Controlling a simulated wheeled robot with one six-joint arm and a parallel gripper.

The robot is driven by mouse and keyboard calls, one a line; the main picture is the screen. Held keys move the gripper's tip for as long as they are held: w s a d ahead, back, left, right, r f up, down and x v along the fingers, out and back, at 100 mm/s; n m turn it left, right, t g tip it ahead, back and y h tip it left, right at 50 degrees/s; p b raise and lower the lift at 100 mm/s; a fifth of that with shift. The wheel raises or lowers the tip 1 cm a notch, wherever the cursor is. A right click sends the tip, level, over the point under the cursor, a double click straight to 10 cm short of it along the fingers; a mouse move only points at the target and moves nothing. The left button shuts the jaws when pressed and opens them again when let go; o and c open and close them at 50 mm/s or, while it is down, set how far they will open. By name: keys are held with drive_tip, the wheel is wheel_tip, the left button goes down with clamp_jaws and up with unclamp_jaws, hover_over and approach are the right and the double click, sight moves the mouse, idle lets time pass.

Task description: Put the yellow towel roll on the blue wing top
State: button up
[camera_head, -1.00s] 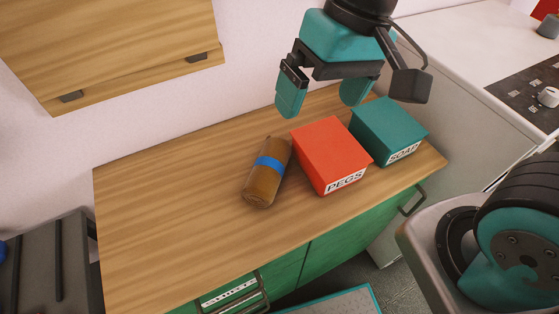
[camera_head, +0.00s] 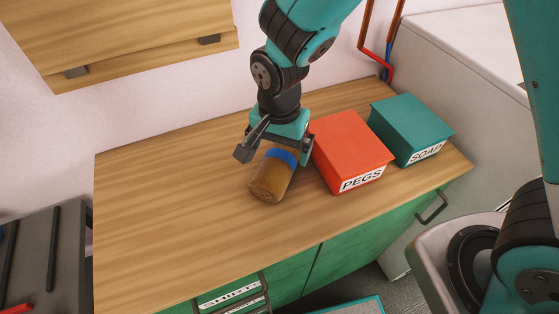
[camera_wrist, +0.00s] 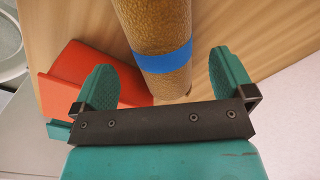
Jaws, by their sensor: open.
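The towel roll (camera_head: 270,184), brownish yellow with a blue band, lies on the wooden counter, left of the red PEGS box. My gripper (camera_head: 281,140) is over its far end and hides that end in the head view. In the wrist view the roll (camera_wrist: 155,35) extends between the two green fingers of my gripper (camera_wrist: 163,72). The fingers are apart, with a gap on each side of the roll, and hold nothing. I cannot make out a blue wing top in either view.
The red PEGS box (camera_head: 350,150) stands close to my gripper's right, with the teal SOAP box (camera_head: 411,128) beyond it. The wooden counter (camera_head: 160,210) is clear on the left. A wall cabinet (camera_head: 130,35) hangs at upper left. A teal-edged surface (camera_head: 358,307) shows at the bottom.

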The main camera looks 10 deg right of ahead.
drive_tip(key=shift+w+d+f+p, duration=0.1)
drive_tip(key=shift+f+p, duration=0.2)
drive_tip(key=shift+f, duration=1.3)
drive_tip(key=shift+w+f+p, duration=0.1)
drive_tip(key=shift+f+p, duration=0.15)
drive_tip(key=shift+f, duration=1.35)
drive_tip(key=shift+c, duration=0.2)
drive_tip(key=c, duration=1.1)
drive_tip(key=shift+o, duration=0.2)
drive_tip(key=shift+r, duration=0.1)
